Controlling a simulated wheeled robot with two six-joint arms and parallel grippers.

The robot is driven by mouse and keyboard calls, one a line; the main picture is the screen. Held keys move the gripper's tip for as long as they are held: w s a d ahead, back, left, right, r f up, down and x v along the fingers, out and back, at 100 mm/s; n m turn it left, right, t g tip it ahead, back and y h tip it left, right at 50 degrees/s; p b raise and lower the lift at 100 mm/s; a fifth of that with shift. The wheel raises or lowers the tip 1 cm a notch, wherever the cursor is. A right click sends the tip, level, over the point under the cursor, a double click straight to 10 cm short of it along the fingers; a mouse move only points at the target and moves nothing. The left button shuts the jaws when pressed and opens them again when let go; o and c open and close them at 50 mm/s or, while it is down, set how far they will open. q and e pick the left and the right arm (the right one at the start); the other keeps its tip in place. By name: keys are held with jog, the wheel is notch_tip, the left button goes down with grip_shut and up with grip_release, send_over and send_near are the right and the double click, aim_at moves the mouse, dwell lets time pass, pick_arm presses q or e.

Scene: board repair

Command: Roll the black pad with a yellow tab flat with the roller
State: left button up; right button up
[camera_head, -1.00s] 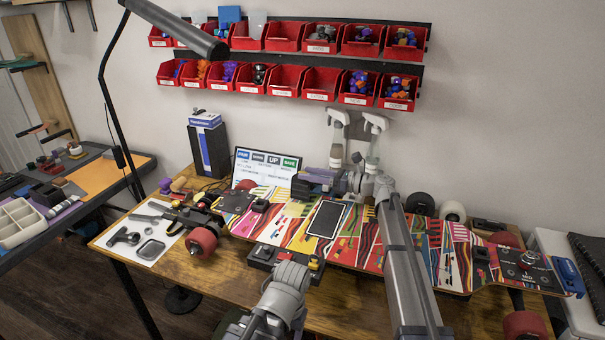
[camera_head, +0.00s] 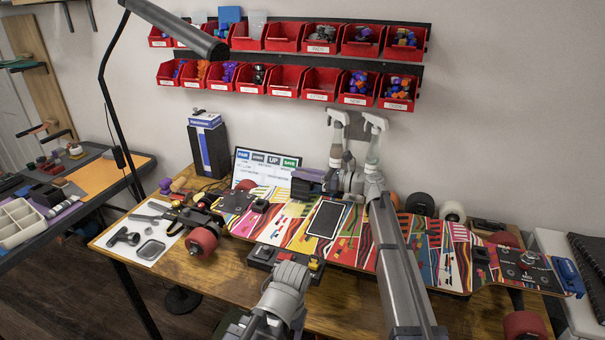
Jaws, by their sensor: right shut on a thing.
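The black pad (camera_head: 326,219) lies on the colourful skateboard deck (camera_head: 291,233), near its middle, with a pale border around it. I cannot make out its yellow tab. My right gripper (camera_head: 318,181) is above the deck's back edge, behind and slightly left of the pad. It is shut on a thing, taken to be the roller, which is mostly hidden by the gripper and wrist. A gap shows between the gripper and the pad.
Red wheels (camera_head: 202,240), a white mat with tools (camera_head: 140,238) and a tall box (camera_head: 208,148) are at left. Red bins hang on the wall.

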grip_shut()
jog(key=shift+w+d, duration=0.1)
dwell(0.7)
jog(key=shift+s+a+r+n, duration=0.15)
jog(key=shift+s+n, duration=0.3)
jog(key=shift+n, duration=0.05)
jog(key=shift+s+a+r+n, duration=0.1)
jog(key=shift+s+n, duration=0.3)
jog(key=shift+n, duration=0.1)
jog(key=s+n, duration=0.2)
jog(key=n, duration=0.1)
jog(key=shift+s+a+f, duration=0.1)
jog(key=shift+s+a, duration=0.15)
jog(key=shift+a, duration=0.15)
jog(key=shift+s+a+f+n, duration=0.1)
jog(key=shift+s+a+n, duration=0.2)
jog(key=shift+s, duration=0.4)
